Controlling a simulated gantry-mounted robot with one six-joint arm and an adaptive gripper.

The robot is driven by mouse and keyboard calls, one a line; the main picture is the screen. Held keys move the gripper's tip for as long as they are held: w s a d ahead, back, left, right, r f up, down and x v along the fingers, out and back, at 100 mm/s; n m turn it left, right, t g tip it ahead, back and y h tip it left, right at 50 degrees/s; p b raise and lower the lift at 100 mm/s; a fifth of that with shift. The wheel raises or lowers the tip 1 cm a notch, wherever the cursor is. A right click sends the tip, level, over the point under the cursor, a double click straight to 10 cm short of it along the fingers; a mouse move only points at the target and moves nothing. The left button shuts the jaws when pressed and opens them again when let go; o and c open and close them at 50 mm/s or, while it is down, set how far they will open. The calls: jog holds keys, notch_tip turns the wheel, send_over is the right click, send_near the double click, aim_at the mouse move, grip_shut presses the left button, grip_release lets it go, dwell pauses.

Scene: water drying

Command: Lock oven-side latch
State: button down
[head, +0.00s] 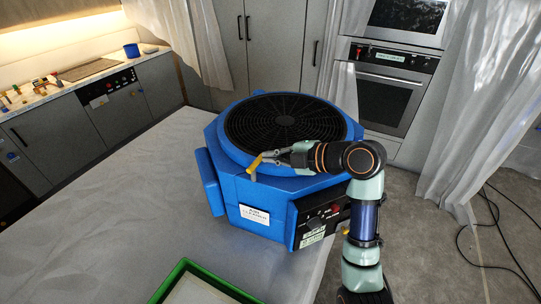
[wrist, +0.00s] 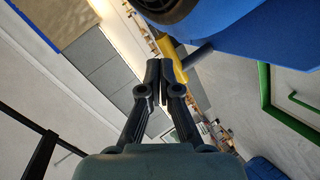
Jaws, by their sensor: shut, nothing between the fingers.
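A blue machine (head: 285,172) with a round black grille on top stands on the pale table. A yellow latch handle (head: 254,163) sits at the edge of its top, on the near side. In the wrist view the yellow latch (wrist: 172,48) shows beside the blue housing (wrist: 265,30), with a blue bar next to it. My gripper (head: 272,155) is shut and empty, its fingertips right by the latch. In the wrist view the closed fingertips (wrist: 165,66) lie just below the latch; I cannot tell whether they touch it.
A green-rimmed tray (head: 183,268) lies at the table's front edge. The table (head: 110,215) is clear left of the machine. A control panel (head: 322,222) is on the machine's front right. The oven (head: 385,98) stands behind at right, with curtains (head: 487,70) beside it.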

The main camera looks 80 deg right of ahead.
jog(key=s+d+r, duration=0.1)
jog(key=s, duration=0.2)
jog(key=s+d+r, duration=0.2)
jog(key=s, duration=0.1)
jog(key=s+d+r, duration=0.1)
jog(key=s+r, duration=0.1)
jog(key=s, duration=0.1)
jog(key=shift+s+d+b, duration=0.25)
jog(key=shift+d+b, duration=0.1)
